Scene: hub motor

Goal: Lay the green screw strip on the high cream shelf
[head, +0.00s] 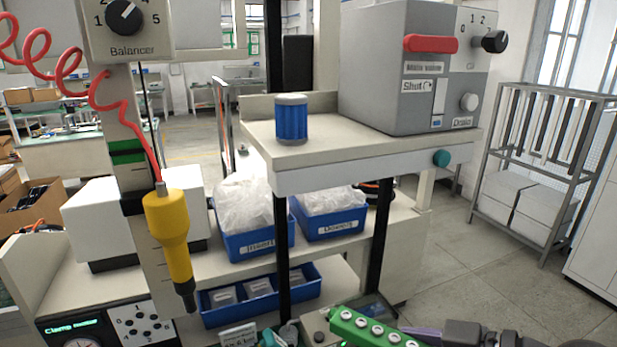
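The green screw strip (368,328) shows at the bottom centre, tilted down to the right, with several pale round screw heads along its top. Its right end is cut off by the frame. The high cream shelf (335,152) stands above and beyond it on dark posts. My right gripper (425,333) comes in from the bottom right, close beside the strip's right end. Its fingers are mostly cut off or hidden, so I cannot tell whether they are shut on the strip. My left gripper is not in view.
On the shelf stand a blue cylinder (291,120) at the left and a grey control box (400,70) at the right; bare surface lies between and in front. A yellow screwdriver (168,235) hangs left. Blue bins (256,244) sit below.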

